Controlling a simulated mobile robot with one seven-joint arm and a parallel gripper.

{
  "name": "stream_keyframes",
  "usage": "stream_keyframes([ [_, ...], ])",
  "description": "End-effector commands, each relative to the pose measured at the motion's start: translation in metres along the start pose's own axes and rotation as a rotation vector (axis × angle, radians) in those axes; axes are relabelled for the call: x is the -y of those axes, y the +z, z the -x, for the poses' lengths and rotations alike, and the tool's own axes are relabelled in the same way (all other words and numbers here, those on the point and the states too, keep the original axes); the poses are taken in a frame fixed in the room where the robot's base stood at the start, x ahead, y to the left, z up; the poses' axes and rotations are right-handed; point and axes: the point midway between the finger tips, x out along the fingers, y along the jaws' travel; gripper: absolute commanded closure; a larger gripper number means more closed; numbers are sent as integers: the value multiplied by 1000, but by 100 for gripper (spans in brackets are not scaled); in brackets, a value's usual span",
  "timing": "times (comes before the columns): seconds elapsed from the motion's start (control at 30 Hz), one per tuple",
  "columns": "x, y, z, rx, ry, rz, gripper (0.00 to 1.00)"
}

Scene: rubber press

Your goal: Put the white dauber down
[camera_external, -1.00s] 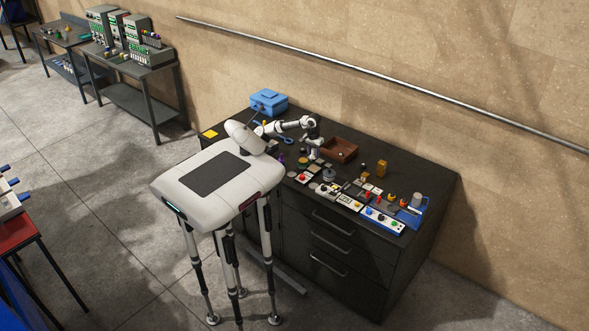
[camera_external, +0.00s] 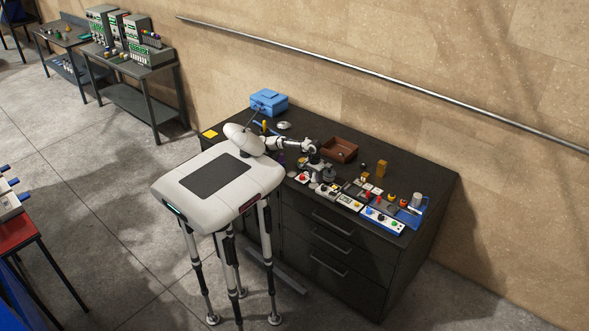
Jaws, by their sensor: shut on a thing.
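My gripper (camera_external: 311,166) is low over the dark bench, at the left end of the row of small parts. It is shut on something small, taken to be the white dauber. The dauber itself is too small and too hidden by the wrist to make out, and I cannot tell whether it touches the bench top.
The dark bench (camera_external: 345,234) has drawers in front. A brown wooden tray (camera_external: 343,143) lies behind my gripper, and a blue box (camera_external: 268,102) stands at the back left. A white rounded object (camera_external: 284,125) lies near it. Control boxes (camera_external: 383,219) and small parts crowd the right front.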

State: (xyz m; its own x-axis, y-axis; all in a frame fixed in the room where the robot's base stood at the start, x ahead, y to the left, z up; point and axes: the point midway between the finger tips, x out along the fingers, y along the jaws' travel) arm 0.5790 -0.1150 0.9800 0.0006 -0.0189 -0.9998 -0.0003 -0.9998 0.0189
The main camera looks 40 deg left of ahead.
Motion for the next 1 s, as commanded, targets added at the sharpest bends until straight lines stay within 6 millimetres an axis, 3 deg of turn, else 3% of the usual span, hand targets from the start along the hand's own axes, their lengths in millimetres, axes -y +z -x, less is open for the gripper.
stream_keyframes([
  [0.27,1,1,-38,2,-1,-1,88],
  [0.63,1,0,-43,1,0,-1,88],
  [0.67,1,0,-42,1,0,-1,63],
  [0.7,1,0,-42,1,0,-1,58],
  [1.0,1,0,-40,0,-1,-1,57],
])
